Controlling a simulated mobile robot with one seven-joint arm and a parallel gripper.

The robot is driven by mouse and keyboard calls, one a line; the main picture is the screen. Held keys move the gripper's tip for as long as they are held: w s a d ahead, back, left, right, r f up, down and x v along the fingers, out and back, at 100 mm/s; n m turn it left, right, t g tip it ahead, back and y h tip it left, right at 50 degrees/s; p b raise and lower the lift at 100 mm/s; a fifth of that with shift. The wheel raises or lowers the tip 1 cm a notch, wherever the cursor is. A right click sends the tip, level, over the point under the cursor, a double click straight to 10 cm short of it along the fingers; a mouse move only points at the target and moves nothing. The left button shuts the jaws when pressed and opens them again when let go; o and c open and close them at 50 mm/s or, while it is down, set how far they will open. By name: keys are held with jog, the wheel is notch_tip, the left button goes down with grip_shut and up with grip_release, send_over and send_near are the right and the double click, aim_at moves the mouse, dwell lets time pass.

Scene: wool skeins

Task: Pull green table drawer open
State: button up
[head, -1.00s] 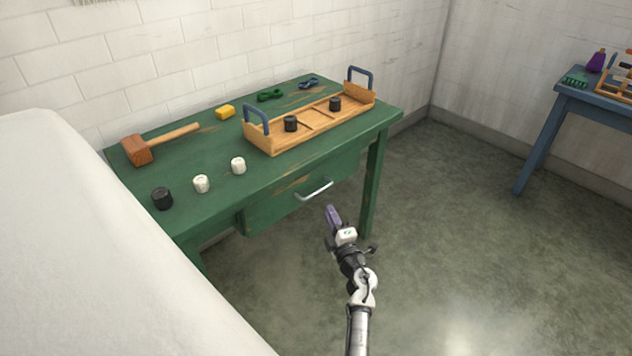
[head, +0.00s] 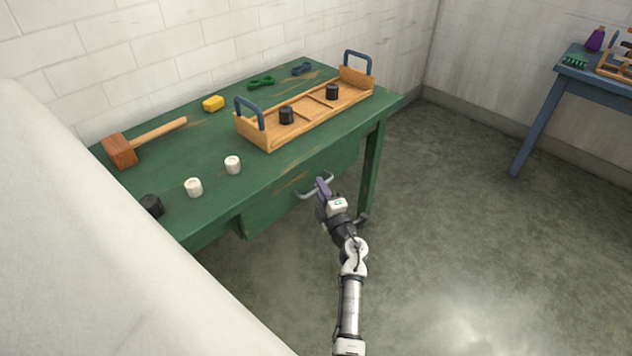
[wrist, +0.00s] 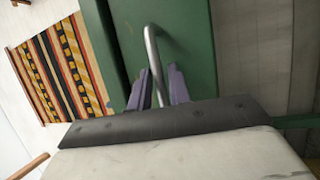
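The green table (head: 215,195) has a green drawer (head: 270,208) under its top, with a silver bar handle (head: 308,190). The drawer front looks flush with the table side. My gripper (head: 322,187) is at the right part of the handle in the head view. In the wrist view, the handle (wrist: 153,48) runs between the two purple fingers of my gripper (wrist: 158,82). The fingers are a short way apart, one on each side of the bar; a firm grip on it does not show.
On the tabletop are a wooden tray (head: 262,142) with black skeins, a mallet (head: 122,150), white skeins (head: 193,187) and a yellow block (head: 213,103). A white surface (head: 80,240) fills the left foreground. A blue table (head: 545,120) stands at right. Floor between is clear.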

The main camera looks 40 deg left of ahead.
jog(key=shift+w+a+r, duration=0.1)
jog(key=shift+w+a, duration=0.1)
jog(key=shift+a, duration=0.2)
grip_shut()
jog(key=s+d+p, duration=0.2)
jog(key=d+p, duration=0.5)
jog(key=d, duration=1.8)
jog(key=shift+p, duration=0.4)
grip_release()
